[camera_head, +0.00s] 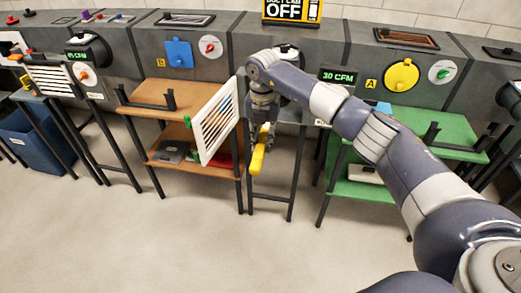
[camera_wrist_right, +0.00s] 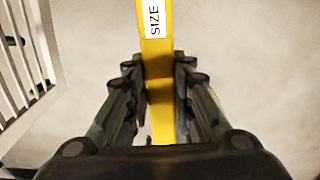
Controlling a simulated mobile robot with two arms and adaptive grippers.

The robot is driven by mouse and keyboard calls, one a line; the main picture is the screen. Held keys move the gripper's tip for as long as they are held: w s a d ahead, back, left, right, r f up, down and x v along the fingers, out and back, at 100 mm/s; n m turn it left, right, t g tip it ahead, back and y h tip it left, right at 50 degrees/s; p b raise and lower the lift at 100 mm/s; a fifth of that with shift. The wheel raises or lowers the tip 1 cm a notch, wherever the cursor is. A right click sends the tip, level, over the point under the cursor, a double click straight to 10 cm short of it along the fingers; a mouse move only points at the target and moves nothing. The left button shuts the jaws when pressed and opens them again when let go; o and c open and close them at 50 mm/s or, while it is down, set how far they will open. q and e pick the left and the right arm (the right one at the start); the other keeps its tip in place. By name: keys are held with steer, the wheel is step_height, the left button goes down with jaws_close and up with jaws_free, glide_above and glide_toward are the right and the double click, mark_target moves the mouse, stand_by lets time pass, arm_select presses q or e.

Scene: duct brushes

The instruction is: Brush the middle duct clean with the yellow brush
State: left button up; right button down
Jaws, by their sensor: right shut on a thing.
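My right gripper (camera_head: 263,138) is shut on the yellow brush (camera_head: 257,161), which hangs low in front of the middle station. In the right wrist view the brush's yellow handle (camera_wrist_right: 157,60) with a white "SIZE" label runs between the fingers of the gripper (camera_wrist_right: 158,85). The bristle end cannot be made out. The middle duct (camera_head: 290,52) is mostly hidden behind my right arm. A white slatted grille (camera_head: 217,122) stands swung open left of the gripper and also shows at the left of the wrist view (camera_wrist_right: 25,60). My left gripper is out of view.
A brown two-level shelf (camera_head: 165,95) stands left and a green one (camera_head: 435,130) right. A "30 CFM" display (camera_head: 338,77) is beside my arm. Blue (camera_head: 179,53) and yellow (camera_head: 402,75) covers sit on the grey wall units. The floor in front is clear.

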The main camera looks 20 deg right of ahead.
mark_target(266, 126)
steer(key=w+d+b, duration=0.2)
steer(key=w, duration=0.1)
steer(key=w+b, duration=0.1)
steer(key=shift+w+d+f, duration=0.1)
steer(key=shift+w+d, duration=0.1)
steer(key=shift+d, duration=0.2)
steer(key=shift+w+d, duration=0.35)
steer(key=shift+d, duration=0.05)
steer(key=shift+a, duration=0.1)
